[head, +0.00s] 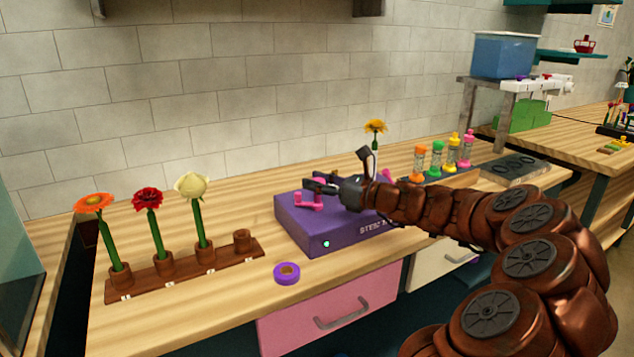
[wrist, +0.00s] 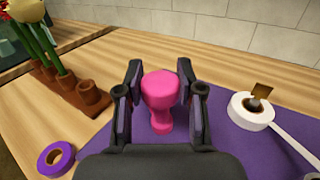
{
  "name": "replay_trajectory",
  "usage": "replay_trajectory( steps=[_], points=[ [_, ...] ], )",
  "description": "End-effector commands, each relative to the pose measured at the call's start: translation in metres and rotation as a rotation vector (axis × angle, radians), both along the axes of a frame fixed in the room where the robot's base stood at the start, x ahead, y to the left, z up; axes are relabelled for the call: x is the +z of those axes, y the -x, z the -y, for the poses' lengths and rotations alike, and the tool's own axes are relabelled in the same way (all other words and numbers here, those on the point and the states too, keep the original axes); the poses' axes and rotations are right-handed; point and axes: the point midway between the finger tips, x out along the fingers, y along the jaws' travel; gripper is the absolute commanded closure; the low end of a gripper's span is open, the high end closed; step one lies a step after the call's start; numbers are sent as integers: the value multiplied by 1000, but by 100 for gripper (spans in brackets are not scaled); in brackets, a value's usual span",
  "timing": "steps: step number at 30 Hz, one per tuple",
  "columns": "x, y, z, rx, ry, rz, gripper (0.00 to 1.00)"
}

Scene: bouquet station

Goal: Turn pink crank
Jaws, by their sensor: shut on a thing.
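The pink crank (head: 309,200) stands on top of a purple box (head: 300,232) on the wooden counter. In the wrist view the crank's pink knob (wrist: 160,92) rises between my gripper's two dark fingers. My gripper (head: 322,186) comes in from the right in the head view and is shut on the crank. A yellow flower (head: 376,127) stands upright behind my gripper. My gripper hides part of the box top.
A brown rack (head: 180,270) with three flowers and one empty cup stands to the left. A purple tape roll (head: 287,273) lies in front of the box. Several colored bottles (head: 437,155) stand to the right. A white round piece (wrist: 251,111) sits on the box's right side.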

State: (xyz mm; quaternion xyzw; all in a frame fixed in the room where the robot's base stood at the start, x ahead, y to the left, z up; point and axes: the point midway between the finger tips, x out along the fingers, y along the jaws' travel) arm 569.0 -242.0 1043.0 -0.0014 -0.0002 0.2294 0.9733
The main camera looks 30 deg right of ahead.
Motion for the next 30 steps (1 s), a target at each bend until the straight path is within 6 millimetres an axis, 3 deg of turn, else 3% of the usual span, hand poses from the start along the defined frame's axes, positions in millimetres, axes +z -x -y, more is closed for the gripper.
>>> replay_trajectory(
  steps=[21, 30],
  points=[
    [0, 0, 2, -266, -3, 4, 98],
    [0, 0, 2, -300, -3, -3, 98]
  ],
)
